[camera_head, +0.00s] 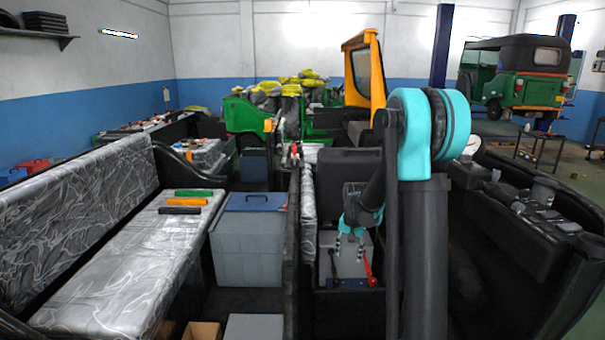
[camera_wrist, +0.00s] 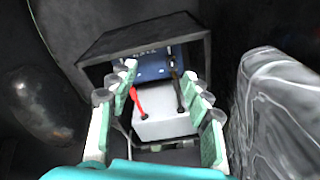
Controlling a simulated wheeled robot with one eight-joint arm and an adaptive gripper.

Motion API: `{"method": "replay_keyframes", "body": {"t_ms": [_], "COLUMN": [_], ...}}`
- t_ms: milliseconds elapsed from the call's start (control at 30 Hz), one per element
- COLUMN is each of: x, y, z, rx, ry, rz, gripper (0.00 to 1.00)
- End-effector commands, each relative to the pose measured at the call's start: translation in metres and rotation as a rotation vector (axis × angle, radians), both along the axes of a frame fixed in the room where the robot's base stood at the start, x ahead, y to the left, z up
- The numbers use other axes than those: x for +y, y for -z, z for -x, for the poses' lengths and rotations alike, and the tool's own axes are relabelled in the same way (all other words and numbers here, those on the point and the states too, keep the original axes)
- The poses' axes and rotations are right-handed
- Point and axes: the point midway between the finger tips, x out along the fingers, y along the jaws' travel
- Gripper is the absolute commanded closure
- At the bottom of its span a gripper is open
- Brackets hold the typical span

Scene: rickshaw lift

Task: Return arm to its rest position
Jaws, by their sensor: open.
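My gripper (camera_head: 350,243) hangs from my teal and dark arm, right of centre in the head view. Its fingers are spread apart with nothing between them. In the wrist view my gripper (camera_wrist: 157,110) frames a white and blue battery-like box (camera_wrist: 165,120) in a dark compartment. A red lead (camera_wrist: 138,100) and a black lead (camera_wrist: 177,93) lie on the box. The red lead (camera_head: 369,266) also shows beside the fingers in the head view. I cannot tell whether a finger touches either lead.
A plastic-wrapped bench (camera_head: 120,265) with several coloured bars stands at left. A grey bin with a blue lid (camera_head: 247,250) stands beside it. A dark dividing panel (camera_head: 293,230) is just left of my gripper. A dark dashboard (camera_head: 515,215) lies at right. A green rickshaw (camera_head: 515,85) is farther back.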

Motion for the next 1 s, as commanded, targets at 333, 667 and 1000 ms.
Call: {"method": "replay_keyframes", "body": {"t_ms": [333, 667, 1000], "x": [-0.011, -0.019, -0.021], "y": [-0.036, -0.032, -0.012], "z": [0.115, 0.224, 0.288], "rx": [-0.093, -0.179, -0.234], "ry": [-0.167, -0.323, -0.423], "rz": [0.029, 0.073, 0.111], "gripper": [0.51, 0.51, 0.51]}}
